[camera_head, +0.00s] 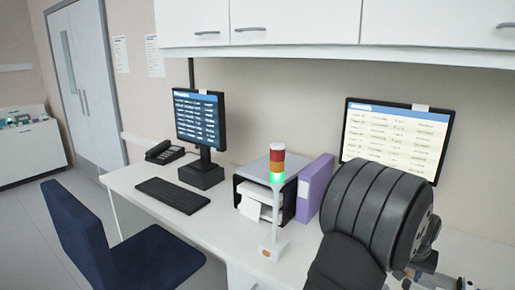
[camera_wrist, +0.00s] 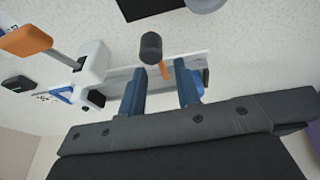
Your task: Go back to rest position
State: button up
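My gripper (camera_wrist: 159,70) shows in the wrist view with its two blue fingers apart and nothing visible held between them. A dark round-headed piece (camera_wrist: 151,47) with an orange strip (camera_wrist: 165,71) lies beyond the fingertips, near a pale rail-like strip on the speckled surface; I cannot tell if it is a tube. In the head view my dark arm fills the lower right and mostly hides the gripper.
A white desk (camera_head: 150,210) holds a keyboard (camera_head: 172,194), a monitor (camera_head: 199,119), a phone, a signal tower lit green (camera_head: 277,178) and a purple binder (camera_head: 314,188). A second monitor (camera_head: 394,136) stands behind my arm. White and orange devices (camera_wrist: 90,62) lie left in the wrist view.

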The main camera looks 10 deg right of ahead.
jog(key=shift+w+d+r, duration=0.1)
jog(key=shift+w+d, duration=0.5)
notch_tip(320, 180, up, 16)
jog(key=w+d+m+g+y, duration=0.1)
jog(key=w+d+m+y, duration=0.1)
jog(key=m, duration=1.4)
jog(key=shift+d+g, duration=0.15)
jog(key=shift+g, duration=0.25)
jog(key=shift+r+y, duration=0.15)
jog(key=shift+y, duration=0.15)
